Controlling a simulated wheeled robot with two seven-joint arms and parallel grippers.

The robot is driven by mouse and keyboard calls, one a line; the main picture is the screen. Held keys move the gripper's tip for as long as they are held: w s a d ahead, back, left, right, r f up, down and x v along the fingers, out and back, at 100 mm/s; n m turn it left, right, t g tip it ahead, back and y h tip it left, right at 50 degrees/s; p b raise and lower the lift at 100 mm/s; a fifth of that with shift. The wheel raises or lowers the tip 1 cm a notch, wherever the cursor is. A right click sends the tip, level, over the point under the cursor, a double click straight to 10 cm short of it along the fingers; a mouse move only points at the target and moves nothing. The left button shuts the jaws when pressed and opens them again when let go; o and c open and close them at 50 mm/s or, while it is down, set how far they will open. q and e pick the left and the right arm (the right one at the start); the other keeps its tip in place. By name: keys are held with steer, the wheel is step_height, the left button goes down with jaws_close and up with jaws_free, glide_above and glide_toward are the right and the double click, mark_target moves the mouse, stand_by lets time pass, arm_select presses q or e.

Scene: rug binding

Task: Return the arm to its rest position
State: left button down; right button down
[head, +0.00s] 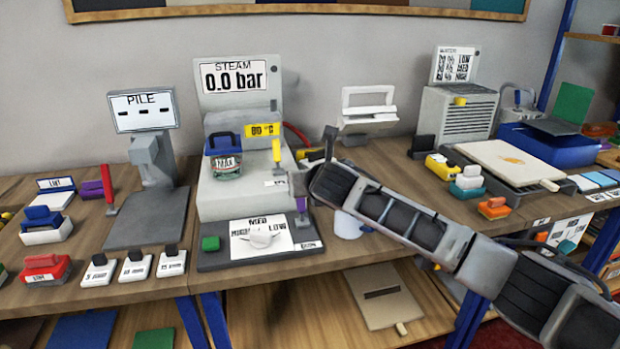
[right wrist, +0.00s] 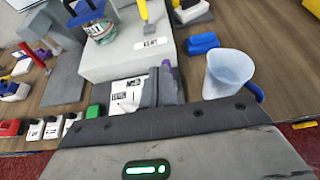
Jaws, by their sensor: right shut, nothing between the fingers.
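My right arm comes in from the right in the head view and reaches across the bench. My right gripper (head: 299,184) is at the right side of the steam unit (head: 238,190), by its lower right corner. The gripper is shut and holds nothing. In the right wrist view its fingers (right wrist: 160,88) show small and grey in front of the steam unit's white body (right wrist: 130,55). I cannot tell whether they touch the unit. My left gripper is out of view.
A pale jug (right wrist: 228,72) stands close to the right of the gripper; it is partly hidden by my arm in the head view (head: 348,224). A jar (head: 226,168) sits on the steam unit. A press (head: 505,162) stands at the right. The bench's front edge runs below my arm.

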steer(key=s+a+f+m+g+y, duration=0.1)
steer(key=s+a+f+m+y, duration=0.1)
steer(key=s+f+m, duration=0.7)
steer(key=s+a+f+m+g+y, duration=0.1)
steer(key=s+a+f+m+y, duration=0.1)
steer(key=s+f+m, duration=0.6)
steer(key=s+d+f+m+h, duration=0.1)
steer(key=s+d+f+m, duration=0.3)
steer(key=s+m, duration=0.2)
steer(key=s+d+f+m+h, duration=0.1)
steer(key=s+d+f+m, duration=0.3)
steer(key=s, duration=0.5)
steer(key=s+d+f+m+h, duration=0.1)
steer(key=s+d+f+m, duration=0.3)
steer(key=s+m, duration=0.3)
steer(key=shift+s+d+f+m+g, duration=0.35)
steer(key=shift+d+m, duration=0.25)
steer(key=shift+d, duration=0.3)
